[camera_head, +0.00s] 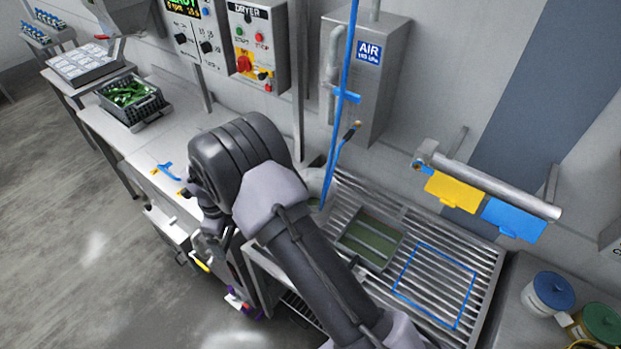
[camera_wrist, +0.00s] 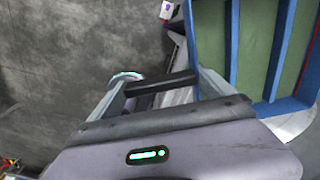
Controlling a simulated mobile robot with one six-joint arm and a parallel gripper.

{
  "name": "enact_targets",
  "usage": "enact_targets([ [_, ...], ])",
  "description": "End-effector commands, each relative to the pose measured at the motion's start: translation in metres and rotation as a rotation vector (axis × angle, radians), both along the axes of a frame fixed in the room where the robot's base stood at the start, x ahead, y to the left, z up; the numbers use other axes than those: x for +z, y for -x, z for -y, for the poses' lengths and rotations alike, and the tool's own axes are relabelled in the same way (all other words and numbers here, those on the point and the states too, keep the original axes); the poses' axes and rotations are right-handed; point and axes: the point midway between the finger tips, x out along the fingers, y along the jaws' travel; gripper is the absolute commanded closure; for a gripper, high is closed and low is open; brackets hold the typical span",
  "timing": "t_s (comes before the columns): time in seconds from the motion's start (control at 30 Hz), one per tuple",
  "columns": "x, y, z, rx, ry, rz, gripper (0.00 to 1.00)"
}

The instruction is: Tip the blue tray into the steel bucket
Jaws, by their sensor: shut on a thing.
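The blue tray (camera_wrist: 231,45) fills the upper right of the wrist view. Its blue rim and dividers stand around green panels, and it looks tilted. My gripper (camera_wrist: 160,84) is shut, with a dark bar across its fingers and the tray close at its right side. The exact grip point is unclear. In the head view my arm hides the gripper and the tray. A pale curved surface (camera_wrist: 292,124) lies below the tray. I cannot tell whether it is the steel bucket, and I cannot make the bucket out elsewhere.
A slatted steel drain rack (camera_head: 425,238) bears a grey-rimmed green tray (camera_head: 397,246) and an empty blue outline (camera_head: 437,285). A blue air hose (camera_head: 346,75) hangs near my arm. Lidded tubs stand lower right.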

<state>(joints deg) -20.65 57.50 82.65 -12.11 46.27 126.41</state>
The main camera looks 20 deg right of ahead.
Motion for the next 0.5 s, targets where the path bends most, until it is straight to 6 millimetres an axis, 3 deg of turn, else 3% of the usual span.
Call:
enact_targets([
  [0.2,0.0023,-0.0011,-0.01,-0.101,0.0,0.0,0.77],
  [0.5,0.0032,-0.0011,-0.0096,-0.105,-0.006,0.0,0.77],
])
